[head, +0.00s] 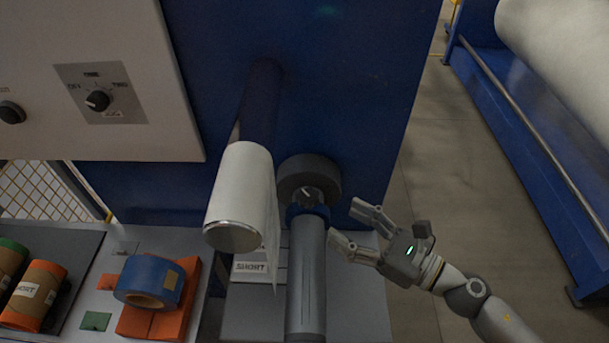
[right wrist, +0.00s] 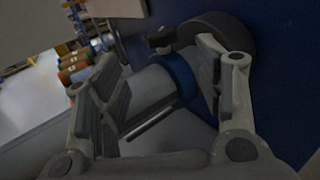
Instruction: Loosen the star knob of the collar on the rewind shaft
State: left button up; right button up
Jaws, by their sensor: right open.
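The rewind shaft (head: 307,275) is a grey cylinder that runs toward me from the blue machine wall. A blue collar (head: 308,215) sits around it near a dark round flange (head: 322,170). In the right wrist view the blue collar (right wrist: 180,80) shows beyond my fingers, with a dark knob (right wrist: 162,39) above it, close to the flange; its star shape is hard to make out. My right gripper (head: 346,224) is open and empty, just right of the shaft by the collar. Its fingers also show in the right wrist view (right wrist: 157,62). My left gripper is out of view.
A white roll (head: 240,195) hangs left of the shaft, its loose web close to it. A control panel (head: 95,80) is at the upper left. Floor (head: 440,200) is clear at right.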

aim_at(317, 202)
jog(key=shift+m+t+h, duration=0.3)
jog(key=shift+t+h, duration=0.1)
jog(key=shift+t, duration=0.1)
jog(key=p+x, duration=0.2)
jog(key=x, duration=0.1)
jog(key=p+x, duration=0.1)
jog(key=x, duration=0.1)
jog(key=r+p+x, duration=0.1)
jog(key=p+x, duration=0.1)
jog(key=x, duration=0.1)
jog(key=shift+a+r+p, duration=0.15)
jog(key=shift+a+p, duration=0.15)
jog(key=shift+a, duration=0.1)
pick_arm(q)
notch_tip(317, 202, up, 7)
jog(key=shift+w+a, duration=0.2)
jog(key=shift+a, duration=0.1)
pick_arm(e)
jog(key=shift+x, duration=0.95)
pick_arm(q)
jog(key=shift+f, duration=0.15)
